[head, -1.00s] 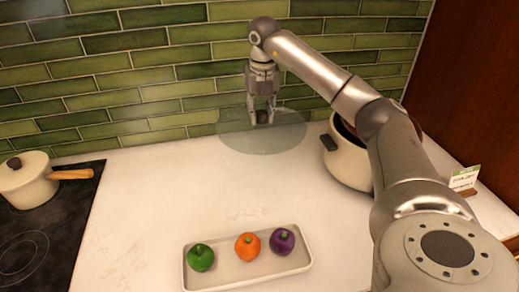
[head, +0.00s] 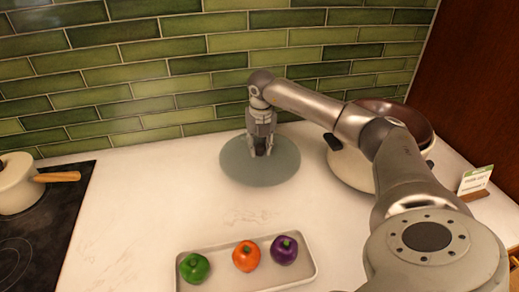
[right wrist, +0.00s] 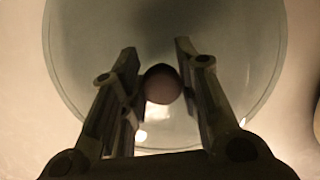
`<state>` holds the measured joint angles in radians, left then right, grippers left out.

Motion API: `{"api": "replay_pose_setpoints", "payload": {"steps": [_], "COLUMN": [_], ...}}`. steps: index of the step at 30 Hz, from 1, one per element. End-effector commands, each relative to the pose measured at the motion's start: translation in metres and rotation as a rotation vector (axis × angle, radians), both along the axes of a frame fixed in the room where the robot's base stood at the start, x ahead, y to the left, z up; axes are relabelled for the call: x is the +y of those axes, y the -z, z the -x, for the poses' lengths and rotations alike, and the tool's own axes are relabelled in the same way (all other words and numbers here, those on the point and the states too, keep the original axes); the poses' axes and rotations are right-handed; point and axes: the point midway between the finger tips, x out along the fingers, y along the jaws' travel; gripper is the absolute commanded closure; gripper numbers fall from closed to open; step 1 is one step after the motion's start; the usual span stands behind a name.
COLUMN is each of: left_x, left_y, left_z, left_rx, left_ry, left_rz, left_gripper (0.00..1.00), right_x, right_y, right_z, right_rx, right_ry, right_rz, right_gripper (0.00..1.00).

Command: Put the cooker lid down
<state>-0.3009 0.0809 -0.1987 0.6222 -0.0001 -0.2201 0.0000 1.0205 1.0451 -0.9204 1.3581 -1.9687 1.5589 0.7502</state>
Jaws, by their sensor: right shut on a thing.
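The cooker lid (head: 238,172) is a round, greenish see-through glass disc with a dark knob. It lies level over the white counter behind the tray, close to the tiled wall; I cannot tell whether it touches the counter. My right gripper (head: 260,151) points down and is shut on the lid's knob. In the right wrist view the round knob (right wrist: 163,84) sits between the two fingers, with the glass lid (right wrist: 230,50) spread beneath. The cream cooker pot (head: 350,168) stands open to the right, partly hidden by my right arm. My left gripper is not in view.
A pale tray (head: 222,276) with a green, an orange and a purple vegetable lies at the front. A cream saucepan (head: 18,190) stands on the black hob (head: 60,222) at left. A small card (head: 475,180) stands at right. Counter left of the lid is clear.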

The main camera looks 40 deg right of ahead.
Motion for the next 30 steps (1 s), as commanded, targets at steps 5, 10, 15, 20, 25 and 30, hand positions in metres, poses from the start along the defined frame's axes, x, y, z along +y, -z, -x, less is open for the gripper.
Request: {"api": "replay_pose_setpoints", "payload": {"steps": [5, 10, 15, 20, 25, 30], "left_x": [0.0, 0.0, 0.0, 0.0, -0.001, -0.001], "left_y": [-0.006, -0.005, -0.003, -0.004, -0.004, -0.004], "left_z": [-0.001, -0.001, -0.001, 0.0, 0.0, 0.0], "left_rx": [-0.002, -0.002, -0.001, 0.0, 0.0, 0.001], "left_ry": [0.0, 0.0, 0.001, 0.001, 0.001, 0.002], "left_rz": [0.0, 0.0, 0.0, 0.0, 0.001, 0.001], "left_gripper": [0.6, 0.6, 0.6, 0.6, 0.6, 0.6], "right_x": [0.0, 0.0, 0.0, 0.0, 0.0, 0.0], "right_y": [0.019, 0.021, 0.023, 0.024, 0.024, 0.023], "right_z": [0.0, 0.0, 0.0, 0.0, 0.0, 0.0], "right_rx": [0.001, -0.002, -0.001, 0.001, 0.001, 0.001], "right_ry": [0.0, 0.0, -0.001, -0.001, -0.001, -0.001], "right_rz": [0.001, 0.001, 0.001, 0.0, 0.0, 0.001], "right_gripper": [1.0, 1.0, 1.0, 0.53, 0.48, 0.48]}}
